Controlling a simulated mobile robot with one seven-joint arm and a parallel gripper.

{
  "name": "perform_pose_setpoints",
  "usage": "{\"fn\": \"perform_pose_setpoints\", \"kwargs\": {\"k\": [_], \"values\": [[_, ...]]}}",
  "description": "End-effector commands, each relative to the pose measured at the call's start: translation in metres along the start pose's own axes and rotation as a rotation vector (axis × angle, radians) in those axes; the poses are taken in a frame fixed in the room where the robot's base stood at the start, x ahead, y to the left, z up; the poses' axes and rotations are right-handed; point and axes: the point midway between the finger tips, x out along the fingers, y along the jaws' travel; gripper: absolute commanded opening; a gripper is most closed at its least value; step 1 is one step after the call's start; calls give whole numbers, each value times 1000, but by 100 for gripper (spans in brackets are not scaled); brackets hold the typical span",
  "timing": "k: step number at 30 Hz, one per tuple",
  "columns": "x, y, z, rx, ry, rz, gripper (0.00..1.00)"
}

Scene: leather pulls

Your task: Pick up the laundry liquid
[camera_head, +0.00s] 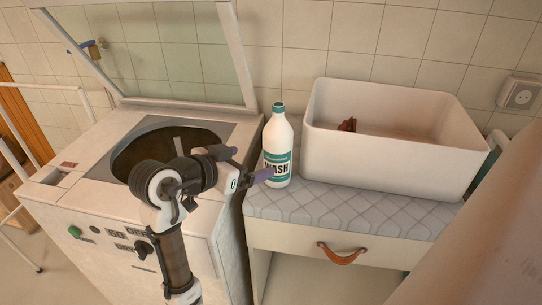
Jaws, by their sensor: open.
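The laundry liquid (278,140) is a white bottle with a teal cap and a teal label reading "WASH". It stands upright on the left end of the patterned counter top (340,208), between the washing machine and the white basin. My gripper (266,176) is open, at the bottle's lower left, with its purplish fingers pointing right towards it. One finger overlaps the label's lower edge in the picture. I cannot tell whether it touches the bottle. The other finger shows only in part.
A drawer with a leather pull (342,255) is below the counter top. A wall socket (521,95) is at right.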

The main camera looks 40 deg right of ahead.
Motion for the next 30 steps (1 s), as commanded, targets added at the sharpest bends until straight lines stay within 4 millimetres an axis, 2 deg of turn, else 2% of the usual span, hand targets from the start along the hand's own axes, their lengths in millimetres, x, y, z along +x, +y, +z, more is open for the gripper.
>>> {"fn": "perform_pose_setpoints", "kwargs": {"k": [10, 17, 24, 30], "values": [[64, -1, -1, -3, 0, -1, 91], [80, -2, 0, -3, 0, -4, 91], [114, -3, 3, -3, 0, -2, 91], [129, -4, 5, -2, 3, -6, 91]]}}
